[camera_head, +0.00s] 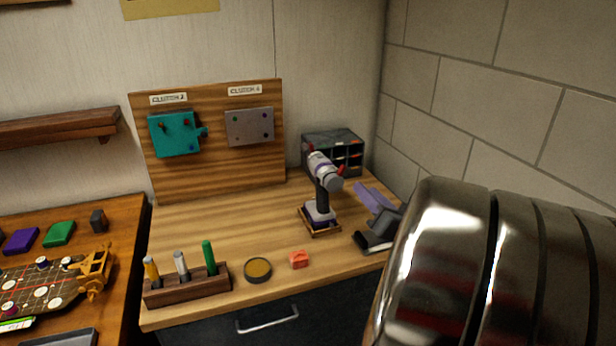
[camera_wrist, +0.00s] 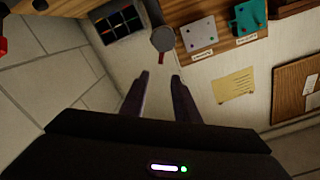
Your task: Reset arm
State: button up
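My gripper (camera_wrist: 161,77) shows in the wrist view with its two dark fingers apart and nothing between them. It is up in the air, pointing toward the wall and backboard area, which appear upside down there. My arm's shiny metal link (camera_head: 470,270) fills the lower right of the head view and hides that side of the bench. My gripper does not show in the head view.
A drill (camera_head: 321,190) stands upright on the wooden bench (camera_head: 190,225). A parts organizer (camera_head: 333,152) is behind it, and a backboard (camera_head: 215,170) holds two panels. A pen holder (camera_head: 187,284), round tin (camera_head: 257,270) and red block (camera_head: 298,259) lie near the front edge. Stone walls close the right.

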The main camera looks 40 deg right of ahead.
jog(key=w+a+r+n+g+h, duration=0.1)
jog(key=w+a+n+g, duration=0.15)
jog(key=a, duration=0.35)
jog(key=w+a+r+n+g, duration=0.1)
jog(key=w+a+r+g, duration=0.1)
jog(key=w+a, duration=0.3)
jog(key=s+a+f+n+g+y, duration=0.2)
jog(key=s+a+f+g+y, duration=0.1)
jog(key=s+a, duration=0.5)
jog(key=s+a+f+n+g+y, duration=0.3)
jog(key=s+a+f, duration=0.3)
jog(key=a, duration=0.9)
jog(key=s+g, duration=0.1)
jog(key=s, duration=0.1)
jog(key=shift+s+a+f+n, duration=0.25)
jog(key=shift+s+n, duration=0.1)
jog(key=shift+s, duration=0.05)
jog(key=shift+s, duration=0.1)
